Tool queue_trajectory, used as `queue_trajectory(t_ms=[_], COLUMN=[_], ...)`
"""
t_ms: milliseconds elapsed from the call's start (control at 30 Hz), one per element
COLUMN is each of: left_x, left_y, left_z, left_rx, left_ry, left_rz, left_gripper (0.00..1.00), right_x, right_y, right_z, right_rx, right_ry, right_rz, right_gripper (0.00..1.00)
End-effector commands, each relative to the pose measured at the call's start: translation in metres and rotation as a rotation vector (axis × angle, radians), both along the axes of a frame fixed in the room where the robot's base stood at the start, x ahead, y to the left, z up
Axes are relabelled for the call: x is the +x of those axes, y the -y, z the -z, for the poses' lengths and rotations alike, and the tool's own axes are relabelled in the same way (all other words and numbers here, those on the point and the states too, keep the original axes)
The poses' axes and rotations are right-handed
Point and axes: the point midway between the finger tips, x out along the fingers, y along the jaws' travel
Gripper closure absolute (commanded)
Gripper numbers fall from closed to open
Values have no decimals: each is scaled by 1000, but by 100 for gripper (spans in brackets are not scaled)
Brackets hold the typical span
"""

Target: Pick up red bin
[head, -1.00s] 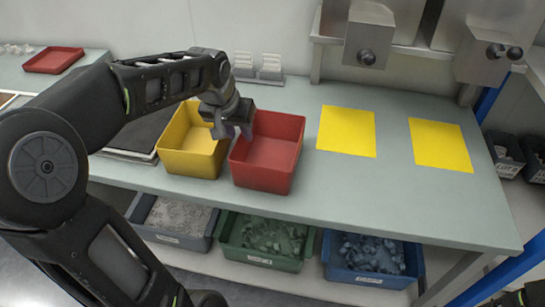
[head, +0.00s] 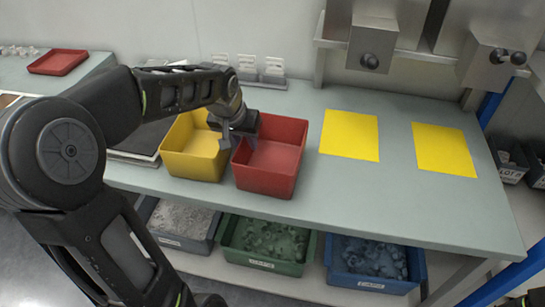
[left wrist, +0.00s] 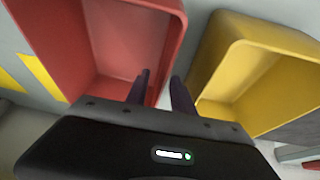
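The red bin (head: 270,182) is an open, empty box on the workbench, right of the yellow bin (head: 193,167) in the head view. My left gripper (head: 235,146) is over the neighbouring walls of the two bins, at the red bin's left side. In the left wrist view its two fingers (left wrist: 160,92) are apart with nothing held between them. There one finger shows against the red bin (left wrist: 125,45), the other near the gap beside the yellow bin (left wrist: 262,75). Whether the fingers touch the red wall cannot be told.
Two yellow sheets (head: 349,135) (head: 444,150) lie on the bench (head: 400,205) right of the red bin. Metal fixtures (head: 372,48) hang behind them. Grey, green and blue bins (head: 375,284) stand on the shelf below. Another red tray (head: 57,62) is at far left.

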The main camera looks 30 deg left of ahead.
Motion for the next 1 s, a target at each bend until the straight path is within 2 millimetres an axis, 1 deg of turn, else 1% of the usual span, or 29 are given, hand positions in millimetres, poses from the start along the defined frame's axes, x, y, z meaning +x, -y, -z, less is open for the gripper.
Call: queue_trajectory(t_ms=[200,300,933,1000], left_x=[12,16,17,17], left_y=[-4,-4,-5,-5], left_z=[31,39,41,41], left_rx=[-1,-1,0,0], left_ry=[-5,-2,-1,-1], left_rz=[0,0,0,0], left_gripper=[71,71,71,76], right_x=[0,0,0,0], right_y=[0,0,0,0], right_z=[2,2,2,2], right_rx=[0,0,0,0], right_ry=[0,0,0,0], right_rz=[0,0,0,0], right_gripper=[64,64,64,64])
